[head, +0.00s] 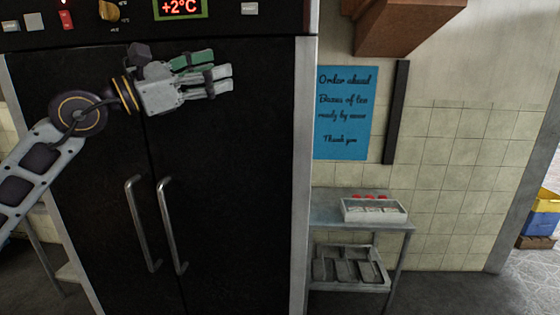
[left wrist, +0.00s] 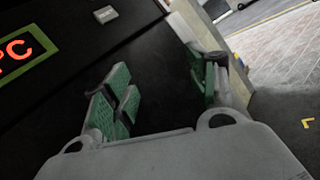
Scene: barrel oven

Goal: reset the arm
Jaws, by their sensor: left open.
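My left gripper (head: 222,77) is raised in front of the upper part of a tall black two-door cabinet (head: 235,190), its fingers pointing right in the head view. In the left wrist view its green-padded fingers (left wrist: 165,95) are spread apart with nothing between them. The cabinet's two vertical door handles (head: 136,225) (head: 172,226) are below the gripper, and both doors look shut. My right gripper is in neither view.
A control panel with a +2°C display (head: 180,8) is above the doors. To the right, a metal table (head: 330,215) holds a white tray (head: 374,217), with another tray (head: 350,280) on its lower shelf. A brown overhang (head: 405,25) is at upper right. Floor at lower right is clear.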

